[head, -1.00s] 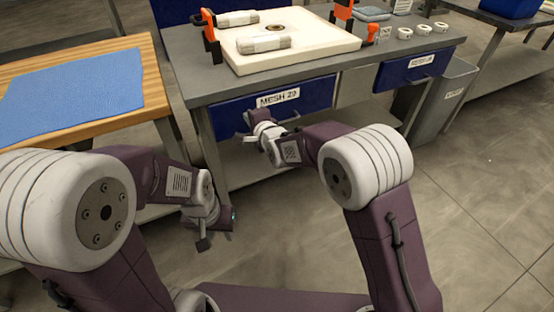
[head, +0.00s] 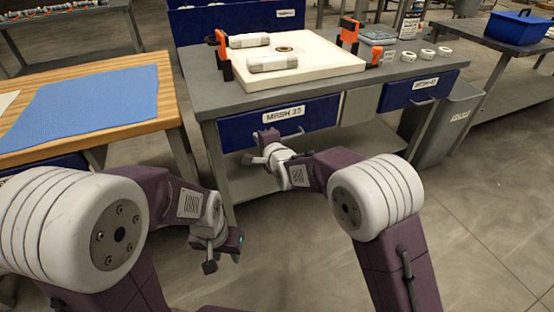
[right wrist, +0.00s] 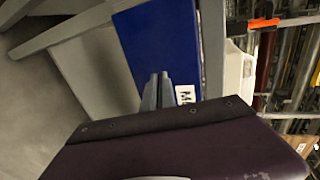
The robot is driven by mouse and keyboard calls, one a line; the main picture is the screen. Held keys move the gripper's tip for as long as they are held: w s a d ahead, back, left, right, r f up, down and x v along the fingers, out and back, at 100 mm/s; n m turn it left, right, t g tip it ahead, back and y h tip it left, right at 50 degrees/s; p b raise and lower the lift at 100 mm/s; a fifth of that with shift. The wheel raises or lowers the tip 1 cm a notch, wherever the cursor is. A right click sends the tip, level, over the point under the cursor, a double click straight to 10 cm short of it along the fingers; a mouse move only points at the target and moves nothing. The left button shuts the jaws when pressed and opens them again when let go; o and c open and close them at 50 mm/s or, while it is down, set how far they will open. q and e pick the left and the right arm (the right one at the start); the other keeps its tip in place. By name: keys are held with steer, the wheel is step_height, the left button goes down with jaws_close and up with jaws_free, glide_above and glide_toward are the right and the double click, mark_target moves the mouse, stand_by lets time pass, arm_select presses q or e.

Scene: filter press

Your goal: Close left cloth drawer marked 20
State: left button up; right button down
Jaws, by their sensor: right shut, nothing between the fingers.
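The left cloth drawer (head: 240,128) is a blue front under the left part of the grey workbench, with a white label (head: 284,114) whose number is blurred. It looks nearly flush with the bench; a small gap cannot be ruled out. Its bar handle (head: 291,136) shows beside my right gripper. My right gripper (head: 258,146) is shut and empty at the drawer's lower left front. In the right wrist view its fingertips (right wrist: 156,88) overlap the blue front (right wrist: 155,45); contact cannot be told. My left gripper (head: 222,256) hangs low, away from the drawer, its jaws unclear.
A second blue drawer (head: 408,93) is at the bench's right. On the bench (head: 225,101) lie a white plate (head: 320,66) with rolls and orange-black clamps. A wooden table (head: 165,110) with blue cloth (head: 95,102) stands left. A grey bin (head: 455,122) stands right.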

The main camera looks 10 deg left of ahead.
steer(key=p+v, duration=0.2)
steer(key=v, duration=0.8)
steer(key=shift+p, duration=0.3)
steer(key=shift+d+f, duration=0.1)
